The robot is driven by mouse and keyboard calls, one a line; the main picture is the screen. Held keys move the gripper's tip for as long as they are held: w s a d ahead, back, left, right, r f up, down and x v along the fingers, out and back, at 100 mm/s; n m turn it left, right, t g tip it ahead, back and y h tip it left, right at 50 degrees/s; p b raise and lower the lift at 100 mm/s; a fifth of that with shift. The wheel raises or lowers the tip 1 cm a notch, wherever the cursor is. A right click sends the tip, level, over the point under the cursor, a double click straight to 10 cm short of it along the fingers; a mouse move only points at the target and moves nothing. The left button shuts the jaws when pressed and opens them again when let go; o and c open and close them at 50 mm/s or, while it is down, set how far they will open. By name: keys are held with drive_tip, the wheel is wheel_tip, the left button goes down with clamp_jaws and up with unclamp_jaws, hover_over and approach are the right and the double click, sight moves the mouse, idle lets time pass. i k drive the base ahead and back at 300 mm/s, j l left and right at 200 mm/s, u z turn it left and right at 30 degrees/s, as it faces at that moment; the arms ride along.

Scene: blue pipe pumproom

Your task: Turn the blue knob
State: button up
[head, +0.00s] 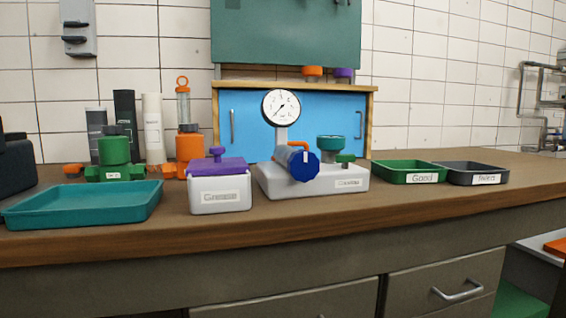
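The blue knob (304,166) is a faceted dial with a white mark near its top. It faces me at the front end of a grey cylinder on a white base block (316,183) on the workbench. An orange lever or pipe piece (299,146) sits just above and behind it. A round white gauge (281,107) rises on a post behind the knob, its dark needle pointing toward the lower left. My gripper is not in view.
A white box with a purple lid (219,165) stands close left of the base. A teal tray (84,203) lies at the left front. Green (409,178) and dark (478,180) labelled trays are at the right. The bench front (250,243) before the base is clear.

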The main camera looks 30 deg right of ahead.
sight(303, 165)
drive_tip(key=l+u, duration=0.4)
drive_tip(key=l, duration=0.15)
drive_tip(key=l+u, duration=0.45)
drive_tip(key=l, duration=0.15)
drive_tip(key=k+l, duration=0.1)
drive_tip(key=l, duration=0.3)
drive_tip(key=k+l+u, duration=0.1)
drive_tip(key=l, duration=0.35)
drive_tip(key=k+l, duration=0.1)
drive_tip(key=l, duration=0.3)
drive_tip(key=k+l, duration=0.1)
drive_tip(key=l, duration=0.3)
drive_tip(key=k+l+u, duration=0.1)
drive_tip(key=l, duration=0.3)
drive_tip(key=k+l, duration=0.15)
drive_tip(key=l, duration=0.25)
